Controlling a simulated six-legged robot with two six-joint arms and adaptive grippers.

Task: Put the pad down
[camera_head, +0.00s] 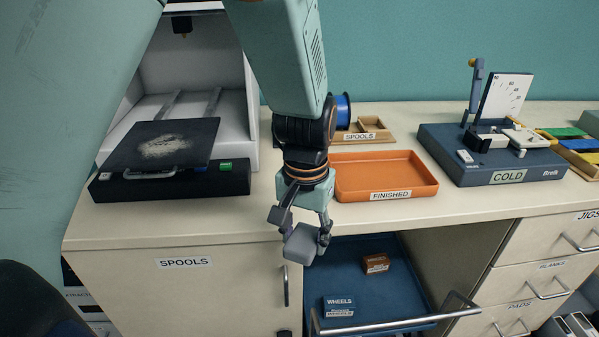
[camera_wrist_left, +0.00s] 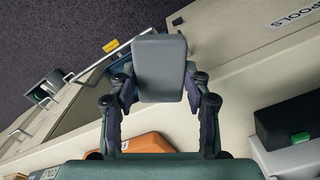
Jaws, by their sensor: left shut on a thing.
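The grey pad (camera_head: 301,244) is a small rounded block. My left gripper (camera_head: 304,229) is shut on it and holds it in front of the counter's front edge, above the open blue drawer area. In the left wrist view the pad (camera_wrist_left: 160,68) sits between the two fingers of my left gripper (camera_wrist_left: 160,90). My right gripper is not in either view.
An orange tray (camera_head: 382,192) labelled FINISHED lies empty on the counter (camera_head: 290,225). A blue tray (camera_head: 402,304) below holds small boxes. A printer with a dark plate (camera_head: 165,143) stands left. A blue COLD device (camera_head: 490,160) stands right. Drawers (camera_head: 540,287) sit lower right.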

